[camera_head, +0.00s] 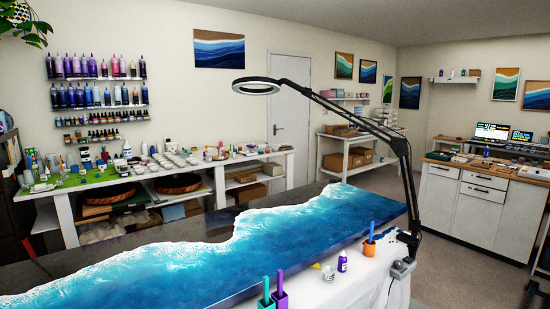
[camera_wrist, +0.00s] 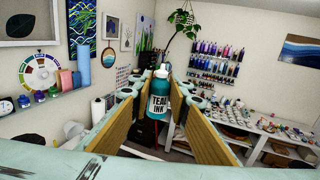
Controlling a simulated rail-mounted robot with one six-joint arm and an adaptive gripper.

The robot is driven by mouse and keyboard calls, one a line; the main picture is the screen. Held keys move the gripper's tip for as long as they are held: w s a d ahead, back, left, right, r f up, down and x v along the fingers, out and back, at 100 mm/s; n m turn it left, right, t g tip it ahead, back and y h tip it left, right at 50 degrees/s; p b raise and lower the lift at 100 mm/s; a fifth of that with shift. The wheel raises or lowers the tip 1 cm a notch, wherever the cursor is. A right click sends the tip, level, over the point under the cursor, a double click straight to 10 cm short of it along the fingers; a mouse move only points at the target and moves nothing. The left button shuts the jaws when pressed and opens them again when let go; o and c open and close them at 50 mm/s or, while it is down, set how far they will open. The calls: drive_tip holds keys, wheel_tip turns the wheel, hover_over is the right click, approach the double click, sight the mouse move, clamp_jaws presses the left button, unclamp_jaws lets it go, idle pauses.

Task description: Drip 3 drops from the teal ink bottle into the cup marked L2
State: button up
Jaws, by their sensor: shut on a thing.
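The teal ink bottle (camera_wrist: 158,97) is in the wrist view, with a white top and a white label reading TEAL INK. It stands upright in the picture between the two fingers of my gripper (camera_wrist: 162,108), which is shut on it. What lies directly under the bottle does not show. Several small white cups (camera_head: 178,160) stand on the left workbench in the head view. Their markings are too small to read, so I cannot tell which is L2.
The white workbench (camera_head: 68,216) is crowded with small containers. A long blue wave panel (camera_head: 290,235) fills the foreground, with a ring lamp (camera_head: 257,87) above it. A purple bottle (camera_head: 342,262) and an orange cup (camera_head: 369,248) stand at its near side. Shelves of bottles (camera_head: 98,107) hang behind.

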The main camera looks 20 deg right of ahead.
drive_tip(key=shift+r+p, duration=0.9)
drive_tip(key=shift+r, duration=0.3)
drive_tip(key=shift+f, duration=0.2)
